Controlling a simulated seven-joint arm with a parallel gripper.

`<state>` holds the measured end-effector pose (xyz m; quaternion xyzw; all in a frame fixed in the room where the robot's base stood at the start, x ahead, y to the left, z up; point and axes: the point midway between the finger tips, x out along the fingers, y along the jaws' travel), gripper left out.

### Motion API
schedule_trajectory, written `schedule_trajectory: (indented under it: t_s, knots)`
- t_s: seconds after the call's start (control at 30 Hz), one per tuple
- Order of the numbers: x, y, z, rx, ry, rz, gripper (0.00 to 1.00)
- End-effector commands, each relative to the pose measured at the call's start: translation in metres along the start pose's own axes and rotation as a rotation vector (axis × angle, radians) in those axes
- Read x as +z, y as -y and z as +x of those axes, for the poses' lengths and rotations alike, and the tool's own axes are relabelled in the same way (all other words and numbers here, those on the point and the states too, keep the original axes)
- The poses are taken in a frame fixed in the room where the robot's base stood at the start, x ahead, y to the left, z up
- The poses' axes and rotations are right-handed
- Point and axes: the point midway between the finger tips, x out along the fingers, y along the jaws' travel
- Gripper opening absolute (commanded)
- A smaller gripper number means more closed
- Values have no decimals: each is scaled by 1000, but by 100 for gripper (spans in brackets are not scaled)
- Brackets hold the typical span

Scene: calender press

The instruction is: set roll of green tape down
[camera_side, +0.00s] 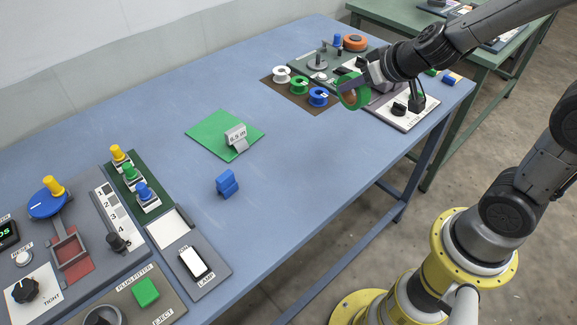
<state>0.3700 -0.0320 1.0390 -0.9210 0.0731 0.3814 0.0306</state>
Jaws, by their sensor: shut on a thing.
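The roll of green tape (340,95) is a green ring, tilted up on its edge, in my gripper (354,88). My gripper is shut on its rim and holds it near the right end of the blue table, beside a brown mat. It appears to be above the table, but I cannot tell the height exactly. My wrist hides part of the panels behind it.
The brown mat (291,97) carries white (281,75), green (299,86) and blue (318,97) spools. A blue block (227,183) lies nearer. Control panels fill both table ends; the middle is mostly clear.

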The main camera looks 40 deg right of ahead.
Motion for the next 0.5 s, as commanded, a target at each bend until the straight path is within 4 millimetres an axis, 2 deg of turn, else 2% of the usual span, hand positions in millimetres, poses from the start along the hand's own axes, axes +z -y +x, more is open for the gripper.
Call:
schedule_trajectory:
  t_s: [0.37,0.5]
  knots:
    - [-5,25,-14,-22,-3,-20,0]
    - [-4,44,-25,-38,-4,-35,0]
